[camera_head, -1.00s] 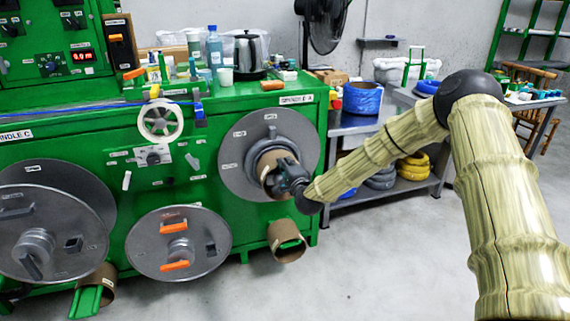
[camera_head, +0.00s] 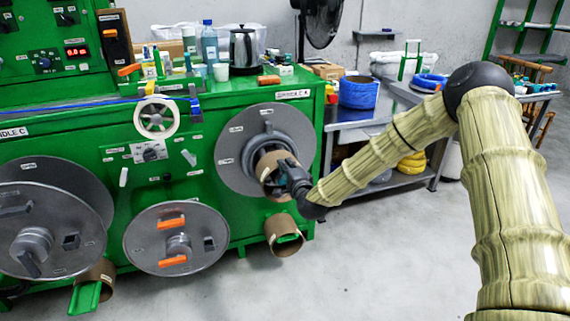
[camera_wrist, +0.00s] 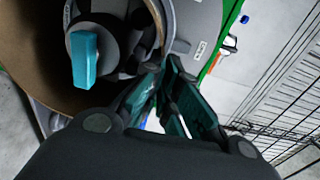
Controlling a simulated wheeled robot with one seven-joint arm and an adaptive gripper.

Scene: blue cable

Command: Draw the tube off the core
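The brown cardboard tube (camera_head: 268,168) sits around the grey core at the centre of the grey disc (camera_head: 232,150) on the green machine's right side. My gripper (camera_head: 284,172) is at the tube's right rim. In the wrist view the tube (camera_wrist: 30,45) fills the upper left, and the core's grey end with a teal lever (camera_wrist: 85,60) shows inside its mouth. My gripper's fingers (camera_wrist: 166,68) close together at the tube's wall, which runs in between them. The exact contact is partly hidden by the fingers.
Another brown tube (camera_head: 284,236) rests on a green holder below the disc. A second grey disc (camera_head: 150,235) with orange clamps is to the left. A metal shelf (camera_head: 425,178) with cable coils stands at right. Floor in front is clear.

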